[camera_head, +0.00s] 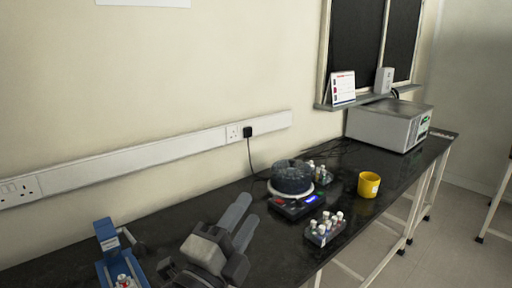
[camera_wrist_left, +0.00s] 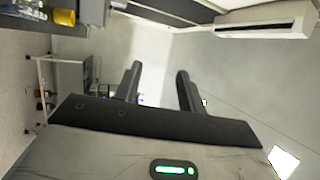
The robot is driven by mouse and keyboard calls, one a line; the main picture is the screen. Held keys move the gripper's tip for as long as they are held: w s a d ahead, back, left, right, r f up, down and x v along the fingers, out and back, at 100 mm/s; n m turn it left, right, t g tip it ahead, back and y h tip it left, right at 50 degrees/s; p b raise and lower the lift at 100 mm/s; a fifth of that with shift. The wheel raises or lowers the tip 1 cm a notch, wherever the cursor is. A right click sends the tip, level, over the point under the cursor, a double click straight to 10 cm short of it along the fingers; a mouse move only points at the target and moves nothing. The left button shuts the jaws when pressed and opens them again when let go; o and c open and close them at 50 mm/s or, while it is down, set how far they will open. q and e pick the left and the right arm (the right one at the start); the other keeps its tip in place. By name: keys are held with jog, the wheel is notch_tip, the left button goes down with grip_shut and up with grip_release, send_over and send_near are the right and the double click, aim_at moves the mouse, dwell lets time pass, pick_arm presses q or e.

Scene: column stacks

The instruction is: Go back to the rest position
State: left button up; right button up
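My left gripper (camera_head: 246,211) is over the front part of the dark bench in the head view, pointing up and to the right. Its two grey fingers are apart with nothing between them. In the left wrist view the fingers of the left gripper (camera_wrist_left: 159,70) also stand apart and empty, with only the room's wall behind them. My right gripper shows in neither view.
The dark bench (camera_head: 190,215) runs along the wall. It holds a blue device (camera_head: 108,240), a round dark machine (camera_head: 291,178), a rack of small bottles (camera_head: 325,229), a yellow cup (camera_head: 368,185) and a grey box-shaped appliance (camera_head: 385,125). Open floor lies right.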

pick_arm(q)
jog(key=s+a+f+n+g+y, duration=0.2)
jog(key=a+f+n+g+y, duration=0.15)
jog(key=a+f+n, duration=0.35)
jog(key=s+a+f+n+g+y, duration=0.2)
jog(key=a+f+n+y, duration=0.35)
jog(key=f, duration=0.35)
jog(key=s+a+f+n+g+y, duration=0.1)
jog(key=s+a+f+n+g, duration=0.3)
jog(key=s, duration=0.5)
jog(key=s+a+f+n+g, duration=0.2)
jog(key=s+f+n+g, duration=0.2)
jog(key=s+f+g, duration=0.4)
jog(key=w+d+f+t+h+p, duration=0.1)
jog(key=w+d+f+t+h, duration=0.1)
jog(key=w+d+f+t, duration=0.2)
notch_tip(320, 180, down, 3)
jog(key=d+t, duration=0.1)
jog(key=t, duration=0.3)
jog(key=shift+w+f+t, duration=0.2)
jog(key=shift+t, duration=0.15)
